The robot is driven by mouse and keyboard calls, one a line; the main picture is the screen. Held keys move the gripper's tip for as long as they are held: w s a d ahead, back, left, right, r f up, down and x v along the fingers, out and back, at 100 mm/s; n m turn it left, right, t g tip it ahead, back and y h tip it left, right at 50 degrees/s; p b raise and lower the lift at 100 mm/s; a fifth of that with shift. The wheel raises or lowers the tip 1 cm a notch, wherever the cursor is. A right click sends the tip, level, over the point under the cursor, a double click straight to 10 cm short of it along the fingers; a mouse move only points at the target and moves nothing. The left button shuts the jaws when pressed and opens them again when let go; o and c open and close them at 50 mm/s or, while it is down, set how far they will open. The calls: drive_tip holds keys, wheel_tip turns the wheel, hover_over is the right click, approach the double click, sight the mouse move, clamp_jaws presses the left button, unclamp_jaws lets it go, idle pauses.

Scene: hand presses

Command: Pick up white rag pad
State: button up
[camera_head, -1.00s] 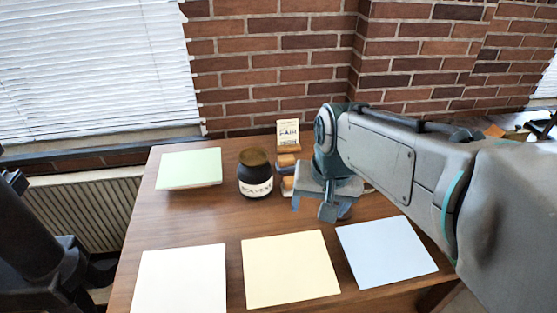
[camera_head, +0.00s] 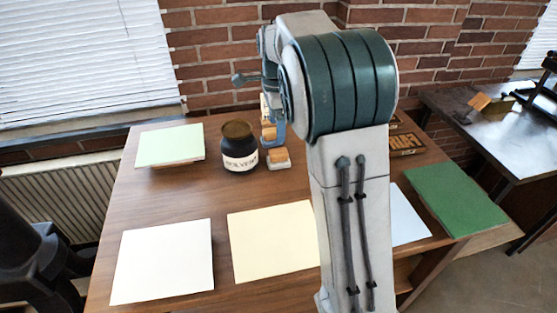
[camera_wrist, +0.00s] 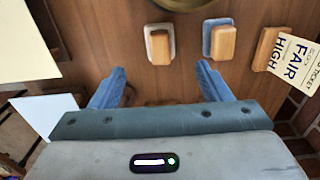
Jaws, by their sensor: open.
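A pad with a wooden grip and a whitish base (camera_head: 278,161) sits on the table just right of the solvent jar. In the wrist view this whitish pad (camera_wrist: 158,45) lies ahead of my gripper, toward the left fingertip's side. A second, similar pad with a bluish-grey base (camera_wrist: 220,40) lies to its right, farther back on the table. My gripper (camera_wrist: 155,78) is open, with nothing between its blue fingers, and both pads are beyond the fingertips. In the head view my arm hides part of the table, and the gripper partly covers the farther pad.
The dark solvent jar (camera_head: 239,148) stands close beside the pads. A wooden holder with a ticket (camera_wrist: 295,60) is behind them. White (camera_head: 162,262), yellow (camera_head: 270,240) and pale green (camera_head: 170,145) sheets lie around. A green mat (camera_head: 455,198) is at the right.

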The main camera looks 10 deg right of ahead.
sight(279, 151)
wheel_tip(279, 151, down, 6)
drive_tip(key=shift+r, duration=0.25)
drive_tip(key=shift+d+f, duration=0.15)
drive_tip(key=shift+f, duration=1.25)
drive_tip(key=shift+d+f, duration=0.1)
drive_tip(key=shift+f, duration=1.25)
drive_tip(key=shift+c, duration=0.3)
drive_tip(key=c, duration=1)
